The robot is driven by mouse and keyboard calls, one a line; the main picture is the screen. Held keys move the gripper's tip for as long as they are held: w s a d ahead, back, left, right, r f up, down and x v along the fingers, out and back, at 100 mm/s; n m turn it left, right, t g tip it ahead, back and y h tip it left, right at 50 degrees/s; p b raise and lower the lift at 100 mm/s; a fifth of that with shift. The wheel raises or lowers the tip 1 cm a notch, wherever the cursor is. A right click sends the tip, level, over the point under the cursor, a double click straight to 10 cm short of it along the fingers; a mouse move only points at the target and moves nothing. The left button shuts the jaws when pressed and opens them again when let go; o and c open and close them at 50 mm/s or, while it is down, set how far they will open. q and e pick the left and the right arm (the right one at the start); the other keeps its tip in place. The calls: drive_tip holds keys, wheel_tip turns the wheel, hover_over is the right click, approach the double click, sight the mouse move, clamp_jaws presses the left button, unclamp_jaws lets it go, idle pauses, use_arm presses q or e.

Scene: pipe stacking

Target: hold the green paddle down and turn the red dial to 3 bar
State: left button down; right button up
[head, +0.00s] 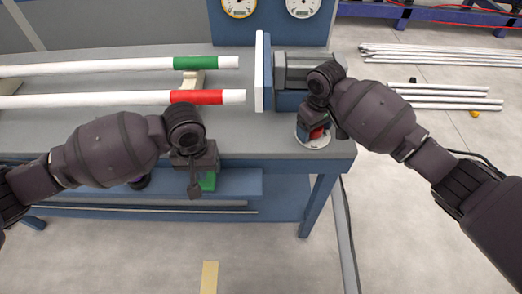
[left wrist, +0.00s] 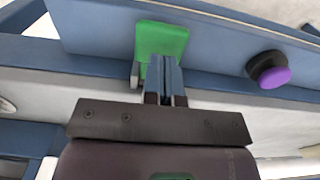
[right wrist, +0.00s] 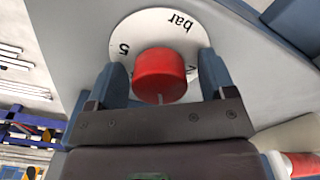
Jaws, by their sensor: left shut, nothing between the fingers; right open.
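The green paddle (head: 208,181) is on the front of the bench below the top edge. In the left wrist view the green paddle (left wrist: 163,35) lies at the tips of my left gripper (left wrist: 164,66), which is shut and empty; I cannot tell whether they touch. The red dial (right wrist: 161,70) sits on a round white scale (right wrist: 132,32) marked "bar" and 5, with other figures partly hidden. My right gripper (right wrist: 163,78) is open, with one finger on each side of the dial. In the head view the dial (head: 317,133) is partly covered by that gripper.
A purple knob (left wrist: 272,74) is on the bench front beside the paddle. Two white pipes with a green band (head: 195,63) and a red band (head: 196,97) lie on the bench. Two gauges (head: 240,6) stand behind. Loose pipes (head: 440,95) lie on the floor at right.

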idle(0.4)
drive_tip(key=shift+r, duration=3.5)
use_arm(q)
wheel_tip(320, 180, up, 10)
drive_tip(key=shift+s, duration=0.1)
